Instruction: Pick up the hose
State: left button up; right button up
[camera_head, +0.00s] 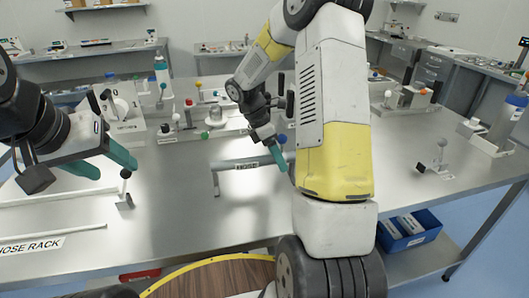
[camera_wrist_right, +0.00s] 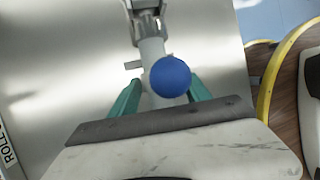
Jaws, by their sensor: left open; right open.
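In the right wrist view a pale grey tube (camera_wrist_right: 152,50) runs up between the teal fingers of my right gripper (camera_wrist_right: 162,95), which are open. A blue ball (camera_wrist_right: 170,77) shows in front of the tube. Contact cannot be told. My left gripper (camera_head: 103,163) is open and empty above the left of the table.
White bars of a rack (camera_head: 60,199), with a "HOSE RACK" label (camera_head: 30,245), lie at the table's left. Several fixtures with coloured knobs stand along the back, including a white labelled stand (camera_head: 125,122). A blue bin (camera_head: 408,232) sits low at right. The table's front middle is clear.

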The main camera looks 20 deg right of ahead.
grip_shut()
dwell(1.4)
